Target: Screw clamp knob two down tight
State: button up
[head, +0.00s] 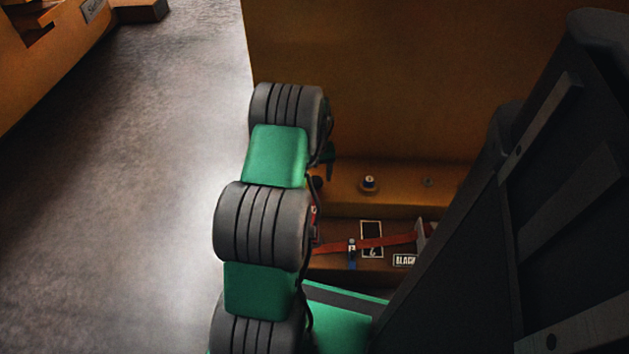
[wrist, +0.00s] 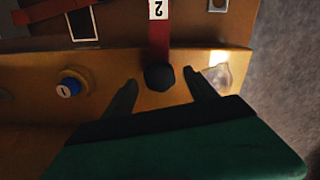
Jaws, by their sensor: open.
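Clamp knob two (wrist: 159,77) is a dark round knob in the wrist view, at the end of a red strip (wrist: 159,40) with a white tag marked 2 (wrist: 158,9). My gripper (wrist: 162,80) is open, with one dark finger on either side of the knob. Gaps show between the knob and both fingers. The knob's thread and underside are hidden, so I cannot tell how tight it sits. In the head view my arm covers most of this spot; only a bit of my gripper (head: 328,160) shows beside the arm.
A blue-topped round fitting (wrist: 69,87) sits on the orange ledge left of the knob; a pale patch (wrist: 220,75) lies to the right. In the head view, a large orange wall (head: 400,80) rises behind the ledge (head: 410,190). Open grey floor (head: 120,200) lies to the left.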

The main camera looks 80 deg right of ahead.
jog(key=shift+f, duration=0.55)
jog(key=shift+c, duration=0.3)
jog(key=shift+r, duration=0.1)
jog(key=c, duration=1.3)
jog(key=shift+m, duration=0.3)
